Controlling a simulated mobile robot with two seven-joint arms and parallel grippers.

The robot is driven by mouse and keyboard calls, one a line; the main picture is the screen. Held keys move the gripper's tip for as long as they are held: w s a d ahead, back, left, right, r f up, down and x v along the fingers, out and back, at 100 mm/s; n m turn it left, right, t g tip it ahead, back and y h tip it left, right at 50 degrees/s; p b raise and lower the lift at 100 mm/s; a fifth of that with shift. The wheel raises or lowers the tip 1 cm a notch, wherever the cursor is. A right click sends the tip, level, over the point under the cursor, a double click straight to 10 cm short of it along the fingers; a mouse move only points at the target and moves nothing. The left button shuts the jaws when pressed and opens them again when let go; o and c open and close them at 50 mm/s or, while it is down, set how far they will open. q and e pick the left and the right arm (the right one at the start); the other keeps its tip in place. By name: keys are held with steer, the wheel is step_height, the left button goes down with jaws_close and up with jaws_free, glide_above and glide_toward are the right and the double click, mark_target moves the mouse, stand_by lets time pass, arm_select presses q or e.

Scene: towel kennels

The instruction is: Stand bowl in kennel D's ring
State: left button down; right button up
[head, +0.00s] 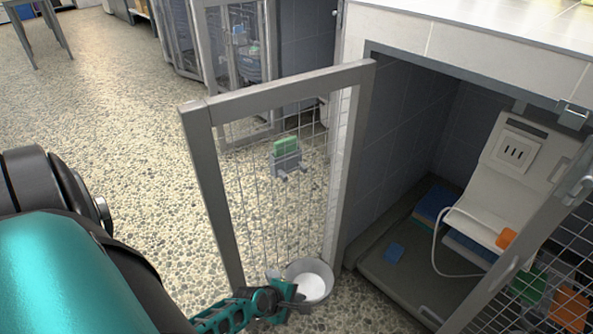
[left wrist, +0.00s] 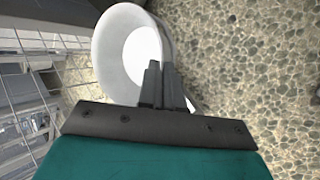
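A white bowl with a pale grey outside (head: 318,268) is at the foot of the open mesh door, on its near side. In the left wrist view the bowl (left wrist: 106,55) is right in front of my fingers. My left gripper (head: 294,291) is at the bowl's near left rim. Its fingers (left wrist: 160,82) are close together, with the bowl's wall seemingly pinched between them. The ring cannot be made out apart from the bowl; a small pale fitting (head: 273,273) shows on the mesh beside it. No letter D is readable. My right gripper is out of view.
Speckled floor (head: 120,110) is clear at left.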

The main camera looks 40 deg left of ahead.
arm_select(q)
steer(key=c, duration=1.3)
jaws_free()
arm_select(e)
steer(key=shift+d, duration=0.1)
arm_select(q)
steer(key=p+v, duration=0.6)
steer(key=v, duration=0.6)
steer(key=w+d+r+m+t, duration=0.1)
steer(key=d+r+m, duration=0.4)
steer(key=m, duration=0.3)
steer(key=w+d+r+m+t+h, duration=0.1)
steer(key=w+d+r+m, duration=0.1)
steer(key=d+r+m, duration=0.3)
steer(key=w+d+r+m, duration=0.1)
steer(key=d+r+m, duration=0.5)
steer(key=m, duration=0.5)
steer(key=shift+w+r+t+h, duration=0.4)
steer(key=shift+r, duration=0.2)
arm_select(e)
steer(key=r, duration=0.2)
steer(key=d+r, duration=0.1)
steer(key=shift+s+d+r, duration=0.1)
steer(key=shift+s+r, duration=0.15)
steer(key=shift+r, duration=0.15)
arm_select(q)
steer(key=shift+r, duration=0.1)
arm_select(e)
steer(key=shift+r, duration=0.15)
